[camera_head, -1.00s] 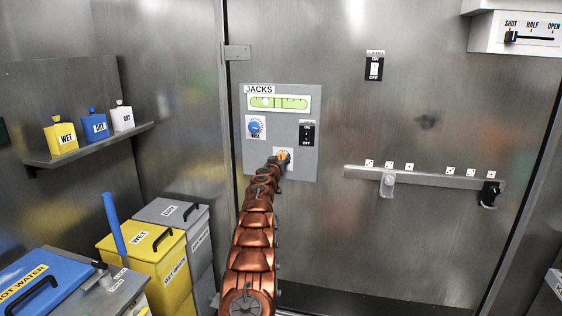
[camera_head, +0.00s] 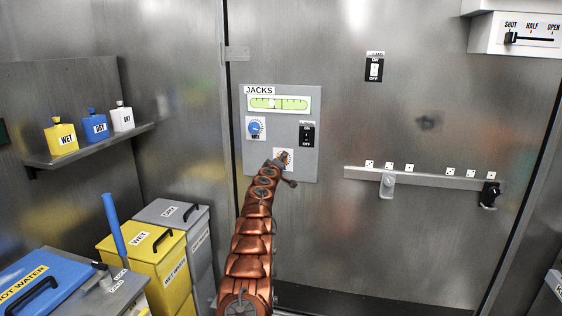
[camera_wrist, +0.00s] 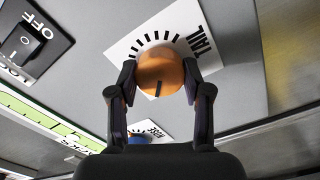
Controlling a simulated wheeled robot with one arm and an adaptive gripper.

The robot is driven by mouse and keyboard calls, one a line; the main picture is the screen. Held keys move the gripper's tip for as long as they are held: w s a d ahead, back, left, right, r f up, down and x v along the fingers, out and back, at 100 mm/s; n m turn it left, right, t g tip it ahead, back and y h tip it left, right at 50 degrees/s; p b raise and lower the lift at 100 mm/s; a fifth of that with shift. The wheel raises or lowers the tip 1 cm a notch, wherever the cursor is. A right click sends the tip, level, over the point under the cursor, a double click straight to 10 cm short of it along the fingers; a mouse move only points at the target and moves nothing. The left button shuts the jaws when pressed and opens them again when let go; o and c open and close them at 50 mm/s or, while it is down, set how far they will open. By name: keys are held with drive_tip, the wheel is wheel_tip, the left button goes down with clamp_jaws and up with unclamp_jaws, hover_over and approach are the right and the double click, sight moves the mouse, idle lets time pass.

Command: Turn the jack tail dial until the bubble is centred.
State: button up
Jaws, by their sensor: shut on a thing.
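The orange tail dial (camera_wrist: 160,70) sits on a white card marked TAIL (camera_wrist: 203,48) in the wrist view. My gripper (camera_wrist: 159,80) is shut on it, one finger on each side. A dark pointer line shows on the dial's face. In the head view my gripper (camera_head: 283,161) is at the lower part of the JACKS panel (camera_head: 304,170) and hides most of the dial. The green level vial (camera_head: 295,104) is at the panel's top. Its pale bubble (camera_head: 271,103) lies a little left of the vial's middle.
A blue nose dial (camera_head: 254,127) is at the panel's left, with a black ON/OFF switch (camera_head: 307,134) at its right. A rail (camera_head: 430,178) with knobs is farther right. Bins and a shelf with flasks stand left. The wall around the panel is mostly clear.

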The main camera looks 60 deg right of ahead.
drive_tip(key=shift+n+p, duration=1.95)
drive_tip(key=shift+n, duration=3.05)
drive_tip(key=shift+f, duration=0.1)
drive_tip(key=o, duration=1.2)
drive_tip(key=shift+c, duration=0.2)
drive_tip(key=shift+a, duration=0.15)
drive_tip(key=v, duration=0.7)
